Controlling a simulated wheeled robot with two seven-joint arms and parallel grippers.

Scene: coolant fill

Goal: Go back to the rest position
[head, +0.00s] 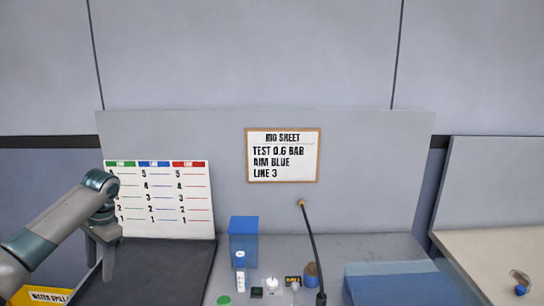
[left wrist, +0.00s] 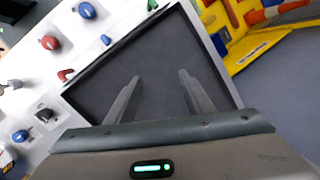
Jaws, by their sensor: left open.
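My left gripper (head: 106,262) comes in from the left in the head view and hangs in front of the line chart, above the dark tray's left side. In the left wrist view my left gripper (left wrist: 158,80) has its two fingers apart with nothing between them. The dark tray (left wrist: 112,68) lies below the fingers. My right gripper is not in view.
A job sheet (head: 283,156) hangs on the back panel, and a line chart (head: 180,200) stands at left. A blue box (head: 243,226), small fittings and a thin black hose (head: 314,255) occupy the bench middle. A blue bin (head: 400,285) stands right. A yellow spill tray (head: 42,295) is lower left.

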